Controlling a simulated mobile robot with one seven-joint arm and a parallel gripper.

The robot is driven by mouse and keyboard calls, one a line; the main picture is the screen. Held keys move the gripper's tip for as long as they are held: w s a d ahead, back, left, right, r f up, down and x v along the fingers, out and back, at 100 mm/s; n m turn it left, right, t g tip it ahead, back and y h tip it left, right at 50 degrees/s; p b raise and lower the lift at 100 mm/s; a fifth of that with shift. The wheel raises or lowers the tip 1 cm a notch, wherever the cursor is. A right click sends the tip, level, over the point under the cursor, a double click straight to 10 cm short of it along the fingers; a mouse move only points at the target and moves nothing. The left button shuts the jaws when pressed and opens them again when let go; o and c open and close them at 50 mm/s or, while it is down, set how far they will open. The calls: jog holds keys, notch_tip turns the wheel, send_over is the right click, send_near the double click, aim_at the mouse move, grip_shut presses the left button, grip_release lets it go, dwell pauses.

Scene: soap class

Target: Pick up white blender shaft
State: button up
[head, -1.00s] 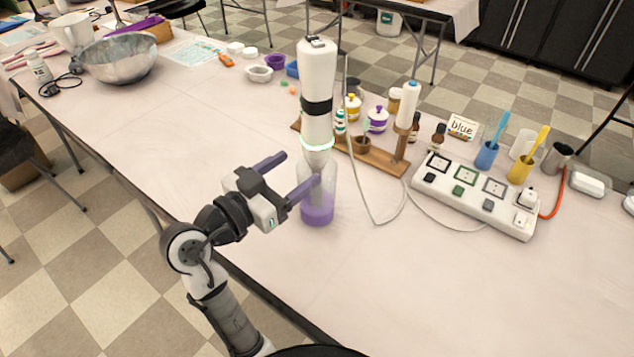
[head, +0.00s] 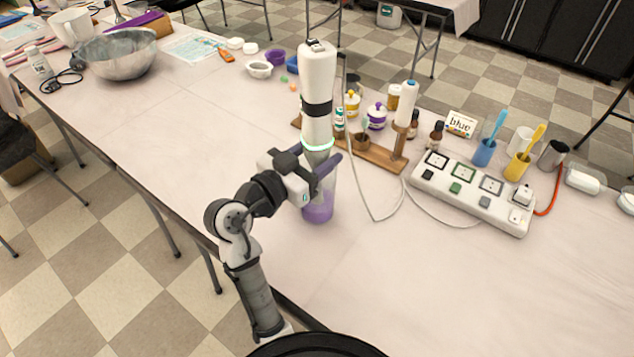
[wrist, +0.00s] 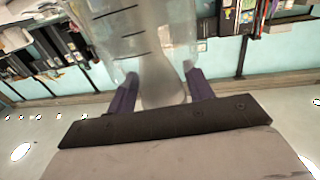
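The white blender shaft (head: 317,80), with a black band and a glowing green ring, stands upright in a clear beaker (head: 318,208) with purple liquid at the bottom. My gripper (head: 320,164) is at the blender's lower part, just below the green ring, with its purple fingers on either side of it. In the wrist view my gripper (wrist: 162,82) has its fingers wide apart, with the greyish lower end of the blender (wrist: 162,85) and the clear beaker wall (wrist: 135,35) between and ahead of them. Gaps show beside the blender end. Contact with the beaker cannot be told.
A wooden stand (head: 380,155) with small jars and bottles is behind the blender. A metal bowl (head: 117,55) is far left. The front right of the table is clear.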

aim_at(317, 46)
jog(key=shift+r, duration=0.1)
jog(key=c, duration=0.9)
jog(key=shift+r, duration=0.1)
notch_tip(317, 46, up, 22)
jog(key=p, duration=1.5)
